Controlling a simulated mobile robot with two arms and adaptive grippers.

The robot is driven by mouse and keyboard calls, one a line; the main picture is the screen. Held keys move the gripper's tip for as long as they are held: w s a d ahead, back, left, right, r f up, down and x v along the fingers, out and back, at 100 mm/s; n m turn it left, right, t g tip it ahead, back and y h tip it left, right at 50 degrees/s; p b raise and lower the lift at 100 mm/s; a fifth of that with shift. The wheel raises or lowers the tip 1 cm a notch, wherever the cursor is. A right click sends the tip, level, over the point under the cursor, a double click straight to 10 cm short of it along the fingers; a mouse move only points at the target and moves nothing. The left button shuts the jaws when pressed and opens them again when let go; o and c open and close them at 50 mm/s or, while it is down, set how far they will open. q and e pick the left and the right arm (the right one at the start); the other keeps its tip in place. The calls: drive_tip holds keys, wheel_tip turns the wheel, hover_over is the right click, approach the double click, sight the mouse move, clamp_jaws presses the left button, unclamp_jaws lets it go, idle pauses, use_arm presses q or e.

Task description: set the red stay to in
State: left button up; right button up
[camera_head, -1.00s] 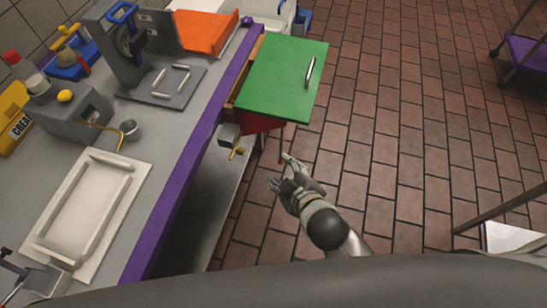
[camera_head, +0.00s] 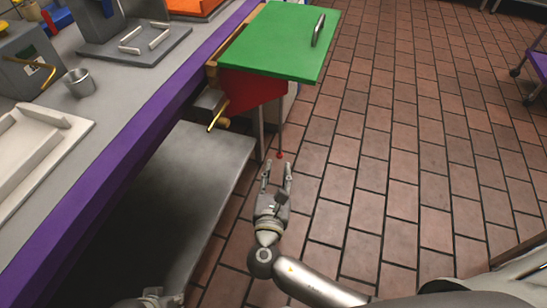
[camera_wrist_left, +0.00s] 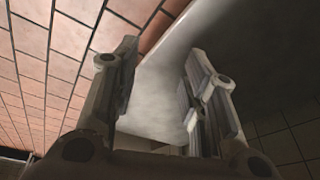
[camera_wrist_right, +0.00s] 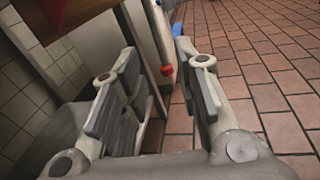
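The red stay shows in the head view as a thin grey rod (camera_head: 280,128) with a red tip (camera_head: 280,156), hanging below the green flap (camera_head: 285,42). In the right wrist view its red tip (camera_wrist_right: 167,71) shows just beyond the fingers. My right gripper (camera_head: 277,176) is open, with its fingertips close to the red tip; I cannot tell whether they touch it. Its open fingers also show in the right wrist view (camera_wrist_right: 155,62). My left gripper (camera_wrist_left: 162,72) is open and empty, beside the grey lower shelf; only part of it shows at the head view's bottom edge.
A red bracket (camera_head: 252,91) sits under the flap, with a brass handle (camera_head: 217,119) to its left. The purple-edged counter (camera_head: 130,122) and the grey lower shelf (camera_head: 190,165) lie to the left.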

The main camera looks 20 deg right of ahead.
sight(280, 145)
drive_tip(key=shift+n, duration=0.5)
drive_tip(key=b+x, duration=0.1)
drive_tip(key=x, duration=0.8)
drive_tip(key=shift+w+b, duration=0.35)
use_arm(q)
drive_tip(key=v, duration=0.6)
drive_tip(key=shift+r, duration=0.25)
use_arm(e)
drive_tip(key=shift+w+d, duration=0.2)
drive_tip(key=shift+w, duration=0.4)
use_arm(q)
drive_tip(key=shift+a, duration=0.15)
use_arm(e)
clamp_jaws()
